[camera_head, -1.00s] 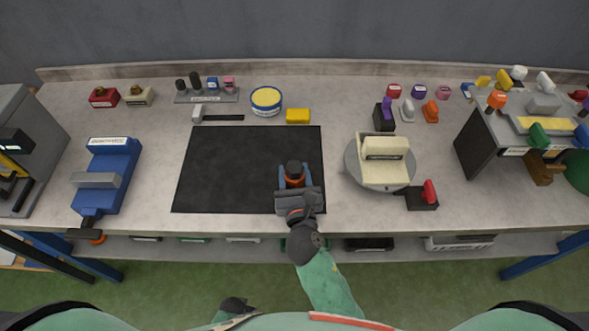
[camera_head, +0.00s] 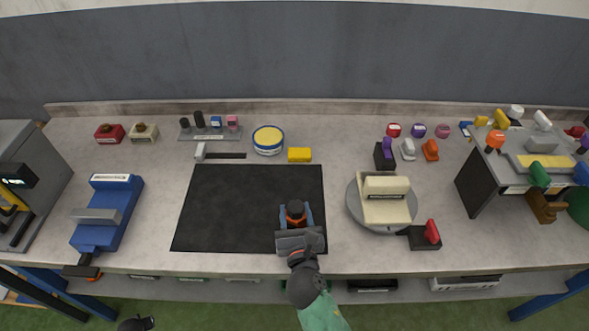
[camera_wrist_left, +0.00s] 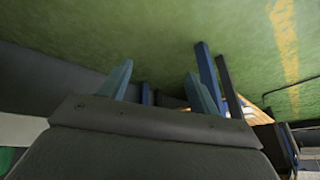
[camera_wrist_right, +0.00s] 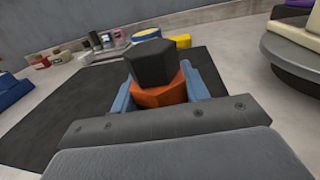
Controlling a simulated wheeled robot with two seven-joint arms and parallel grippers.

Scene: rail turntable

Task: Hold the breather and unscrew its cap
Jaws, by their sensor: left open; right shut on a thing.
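The breather has an orange body (camera_wrist_right: 160,93) and a black hexagonal cap (camera_wrist_right: 151,62). In the head view the black cap (camera_head: 295,207) sits on top of the orange body, over the right front part of the black mat (camera_head: 225,210). My right gripper (camera_head: 296,218) is shut on the orange body, with a blue finger on each side. The cap stands above the fingers, untouched. My left gripper (camera_wrist_left: 160,85) is open and empty in its wrist view, with green floor beyond it. In the head view a dark part of my left arm shows at the bottom edge.
A round turntable (camera_head: 354,206) bearing a cream block stands right of the mat, with a black block with a red part (camera_head: 425,236) in front of it. A blue vise-like device (camera_head: 108,212) stands at left. A yellow block (camera_head: 299,155) and round tin (camera_head: 268,139) lie behind the mat.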

